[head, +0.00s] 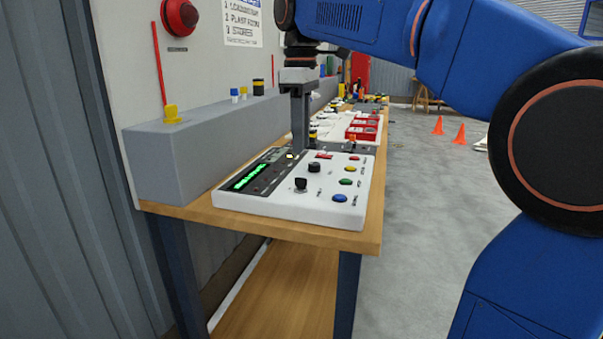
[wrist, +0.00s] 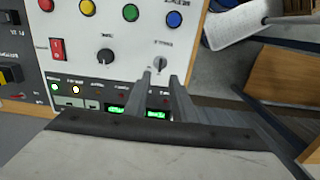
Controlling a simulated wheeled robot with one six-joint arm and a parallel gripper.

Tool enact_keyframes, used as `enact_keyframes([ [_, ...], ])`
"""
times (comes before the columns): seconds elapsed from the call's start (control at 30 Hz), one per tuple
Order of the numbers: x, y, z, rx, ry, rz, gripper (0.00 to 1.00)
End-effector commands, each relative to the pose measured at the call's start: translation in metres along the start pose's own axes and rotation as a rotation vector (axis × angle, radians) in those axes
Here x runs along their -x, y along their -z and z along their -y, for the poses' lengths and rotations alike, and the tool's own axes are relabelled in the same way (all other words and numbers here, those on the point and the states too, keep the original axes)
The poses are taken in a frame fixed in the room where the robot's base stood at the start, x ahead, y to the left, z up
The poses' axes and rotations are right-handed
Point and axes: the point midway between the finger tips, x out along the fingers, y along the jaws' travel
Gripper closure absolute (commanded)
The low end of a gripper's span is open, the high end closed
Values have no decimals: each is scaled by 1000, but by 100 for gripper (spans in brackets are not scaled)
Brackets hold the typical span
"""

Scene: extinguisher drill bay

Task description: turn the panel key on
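The white control panel (head: 268,207) lies on the wooden bench. A small key switch (wrist: 160,64) shows in the wrist view, just beyond my fingertips and roughly in line with the gap between them. In the head view a black part (head: 301,184) standing near the panel's front appears to be this key. My gripper (head: 300,152) points down over the far part of the panel. In the wrist view its two fingers (wrist: 160,76) are a little apart with nothing visible held between them. Whether they touch the panel is unclear.
A black round knob (wrist: 105,56) and a red rocker switch (wrist: 58,48) sit left of the key in the wrist view. Coloured buttons, including a blue one (wrist: 174,19), line the panel edge. A grey box (head: 180,155) runs along the wall.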

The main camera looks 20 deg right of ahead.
Motion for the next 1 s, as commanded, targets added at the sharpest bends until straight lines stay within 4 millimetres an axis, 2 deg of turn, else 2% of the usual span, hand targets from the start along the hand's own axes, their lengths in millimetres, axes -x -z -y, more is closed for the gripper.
enact_keyframes([
  [0.3,-55,0,0,0,0,0,77],
  [0.5,-78,0,0,0,0,0,77],
  [0.67,-86,0,0,0,0,0,77],
  [0.93,-88,0,0,0,-1,-1,77],
  [0.97,-88,0,0,0,-1,-1,79],
  [1.0,-88,0,0,0,-1,-1,88],
])
